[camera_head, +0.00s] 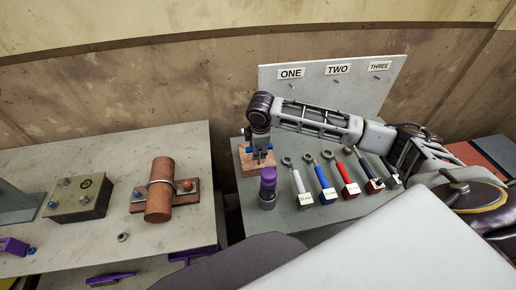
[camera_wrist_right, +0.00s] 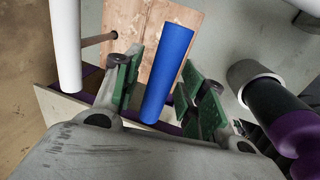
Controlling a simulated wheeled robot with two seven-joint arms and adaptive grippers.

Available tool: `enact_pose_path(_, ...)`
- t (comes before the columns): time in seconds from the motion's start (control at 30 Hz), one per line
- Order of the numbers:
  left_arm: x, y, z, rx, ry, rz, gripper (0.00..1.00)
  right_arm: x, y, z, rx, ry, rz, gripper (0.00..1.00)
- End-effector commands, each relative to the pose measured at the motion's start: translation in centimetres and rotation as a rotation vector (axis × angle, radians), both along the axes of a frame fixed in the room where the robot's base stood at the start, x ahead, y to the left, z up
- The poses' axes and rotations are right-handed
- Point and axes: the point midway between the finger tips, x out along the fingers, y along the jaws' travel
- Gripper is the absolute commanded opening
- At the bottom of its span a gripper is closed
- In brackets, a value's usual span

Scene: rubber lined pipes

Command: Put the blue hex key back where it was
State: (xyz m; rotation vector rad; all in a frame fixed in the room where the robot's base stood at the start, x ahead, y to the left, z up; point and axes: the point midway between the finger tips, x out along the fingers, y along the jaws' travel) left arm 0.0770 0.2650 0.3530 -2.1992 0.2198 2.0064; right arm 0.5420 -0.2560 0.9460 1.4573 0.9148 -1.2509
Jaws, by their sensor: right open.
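My right gripper (camera_head: 260,155) points down over a wooden block (camera_head: 252,170) on the right-hand table, beneath the sign board. In the right wrist view, a blue cylindrical handle (camera_wrist_right: 168,75), which looks like the blue hex key, is between the green-padded fingers of the gripper (camera_wrist_right: 158,92). The fingers are open, with a gap visible beside the handle. My left gripper is not in view.
A purple-topped cylinder (camera_head: 268,185) stands just in front of the block. Several ring-ended tools, including a blue-handled one (camera_head: 325,182), lie to its right. A board (camera_head: 335,92) labelled ONE, TWO, THREE stands behind. The left table (camera_head: 110,165) holds a pipe (camera_head: 160,192) in a clamp.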

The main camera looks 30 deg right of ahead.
Motion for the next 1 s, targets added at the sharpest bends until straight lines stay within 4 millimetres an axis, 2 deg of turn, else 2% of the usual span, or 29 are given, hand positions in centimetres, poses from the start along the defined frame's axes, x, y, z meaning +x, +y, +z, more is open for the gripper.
enact_pose_path(0.37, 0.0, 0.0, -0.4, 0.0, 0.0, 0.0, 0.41, 0.0, 0.0, -0.1, 0.0, -0.001, 0.0, 0.41)
enact_pose_path(0.77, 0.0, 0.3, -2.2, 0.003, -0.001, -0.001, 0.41, 0.0, 0.0, -0.2, 0.0, -0.001, 0.0, 0.41)
enact_pose_path(1.0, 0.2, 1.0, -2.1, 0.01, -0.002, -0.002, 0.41, -0.5, 0.2, 3.5, 0.0, -0.003, -0.001, 0.41)
